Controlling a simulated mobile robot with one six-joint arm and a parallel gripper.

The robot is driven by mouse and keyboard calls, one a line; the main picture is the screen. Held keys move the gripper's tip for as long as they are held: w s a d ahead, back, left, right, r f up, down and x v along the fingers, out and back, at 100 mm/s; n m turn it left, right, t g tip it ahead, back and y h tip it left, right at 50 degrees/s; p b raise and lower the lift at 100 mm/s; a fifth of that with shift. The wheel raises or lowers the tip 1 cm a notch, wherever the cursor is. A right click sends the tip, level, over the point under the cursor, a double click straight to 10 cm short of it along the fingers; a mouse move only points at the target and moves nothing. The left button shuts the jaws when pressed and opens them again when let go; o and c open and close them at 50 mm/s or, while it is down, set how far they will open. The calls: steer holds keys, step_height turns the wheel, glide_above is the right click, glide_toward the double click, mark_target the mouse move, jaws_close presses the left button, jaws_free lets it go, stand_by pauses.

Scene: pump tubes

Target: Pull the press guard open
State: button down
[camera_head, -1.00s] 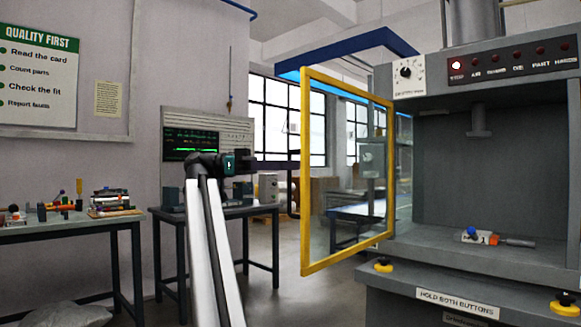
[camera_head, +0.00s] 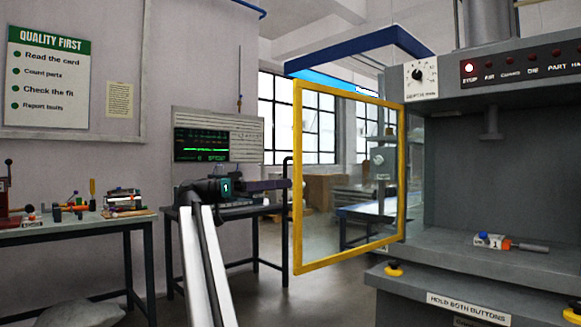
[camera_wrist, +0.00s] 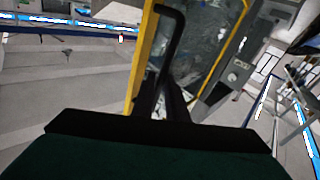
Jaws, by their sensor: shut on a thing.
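The press guard (camera_head: 299,180) is a clear pane in a yellow frame. It stands swung out to the left of the press (camera_head: 480,170), whose front is uncovered. A black bar handle (camera_head: 287,160) is on the guard's free left edge; it also shows in the wrist view (camera_wrist: 172,45). My gripper (camera_head: 283,184) reaches the handle from the left and is shut on it. In the wrist view my dark fingers (camera_wrist: 166,105) meet around the lower part of the handle, and the exact contact is partly hidden.
In the press bay lies a small fixture (camera_head: 490,241) with a blue knob. A bench with parts (camera_head: 75,232) is at left, and a table with a screen (camera_head: 202,145) stands behind my arm.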

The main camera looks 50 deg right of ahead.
steer(key=w+f+n+t+h+p, duration=0.1)
steer(key=w+f+n+t+p, duration=0.4)
steer(key=f, duration=0.5)
steer(key=w+f+n+t+h+p, duration=0.1)
steer(key=w+f+n+t+p, duration=0.1)
steer(key=w+f+n+p, duration=0.55)
steer(key=a+f+n+t+y+p, duration=0.2)
steer(key=a+f+n+p, duration=0.35)
steer(key=f, duration=0.75)
steer(key=a+f+n+t+y+p, duration=0.1)
steer(key=a+f+n+t+p, duration=0.15)
steer(key=a+f+p, duration=0.85)
steer(key=s+a+f+n+y+p, duration=0.45)
steer(key=s+a+f+p, duration=0.25)
steer(key=s+a+f, duration=0.55)
steer(key=s+a+f+n+g+y+p, duration=0.1)
steer(key=s+a+y+p, duration=0.5)
steer(key=s+a+p, duration=0.6)
steer(key=s+a+f, duration=0.1)
steer(key=s+a, duration=0.6)
steer(key=s, duration=0.2)
steer(key=shift+f+n+g, duration=0.25)
steer(key=shift+n+g, duration=0.1)
steer(key=shift+n, duration=0.05)
